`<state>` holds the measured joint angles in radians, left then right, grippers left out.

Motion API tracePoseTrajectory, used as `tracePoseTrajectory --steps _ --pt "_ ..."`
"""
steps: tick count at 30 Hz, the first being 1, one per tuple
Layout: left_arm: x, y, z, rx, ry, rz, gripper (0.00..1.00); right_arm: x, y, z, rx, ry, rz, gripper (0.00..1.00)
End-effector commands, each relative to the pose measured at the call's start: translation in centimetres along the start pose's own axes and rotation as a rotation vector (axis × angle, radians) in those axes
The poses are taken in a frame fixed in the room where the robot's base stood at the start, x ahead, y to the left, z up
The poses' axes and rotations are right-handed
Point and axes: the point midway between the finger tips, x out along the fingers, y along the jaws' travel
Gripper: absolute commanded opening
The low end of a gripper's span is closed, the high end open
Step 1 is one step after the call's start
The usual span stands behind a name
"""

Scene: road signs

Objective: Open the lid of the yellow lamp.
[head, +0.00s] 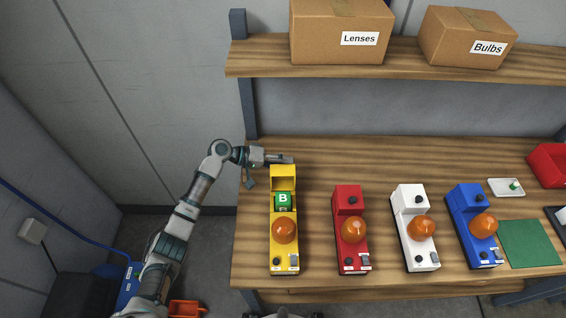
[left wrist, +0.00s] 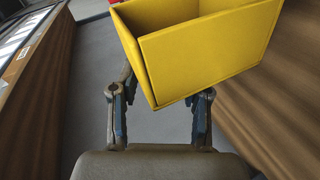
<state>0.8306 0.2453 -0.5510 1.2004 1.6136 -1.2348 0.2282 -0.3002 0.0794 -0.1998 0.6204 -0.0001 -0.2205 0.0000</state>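The yellow lamp (head: 276,240) stands at the left end of the table, with an orange dome at its front. Its lid (head: 284,171) is raised at the back, and a green block marked B (head: 283,201) shows in the compartment. My left gripper (head: 281,159) is at the top of the raised lid, behind the lamp. In the left wrist view the yellow lid (left wrist: 210,55) covers the fingertips of my left gripper (left wrist: 161,95). Its visible finger parts stand apart with floor showing between them. I cannot tell whether they touch the lid. My right gripper is not in view.
Red (head: 350,205), white (head: 411,205) and blue (head: 467,205) lamps stand to the right on the table (head: 320,155). A shelf (head: 400,62) above carries boxes of lenses (head: 340,25) and bulbs (head: 465,35). A green mat (head: 530,243) lies at the right.

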Motion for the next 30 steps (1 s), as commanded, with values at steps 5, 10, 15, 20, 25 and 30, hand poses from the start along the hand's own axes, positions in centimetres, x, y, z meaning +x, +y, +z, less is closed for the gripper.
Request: tracePoseTrajectory --steps 5,10,15,20,25,30 --pt "-0.1 0.1 0.0 0.001 0.000 0.001 0.46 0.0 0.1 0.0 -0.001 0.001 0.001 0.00" --pt "-1.6 0.1 -0.1 0.001 0.002 0.001 0.46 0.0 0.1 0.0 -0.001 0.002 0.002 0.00" --pt "-5.2 -0.1 -0.1 0.001 0.003 -0.001 0.46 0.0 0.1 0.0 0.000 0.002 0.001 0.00" --pt "-8.7 -0.1 -0.1 0.000 0.002 -0.001 0.46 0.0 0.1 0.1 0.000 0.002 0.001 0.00" --pt "-11.1 -0.2 -0.1 -0.001 0.001 0.000 0.46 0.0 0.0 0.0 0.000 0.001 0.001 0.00" --pt "-11.9 -0.2 -0.1 0.000 -0.001 0.000 0.46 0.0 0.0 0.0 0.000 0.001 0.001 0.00"
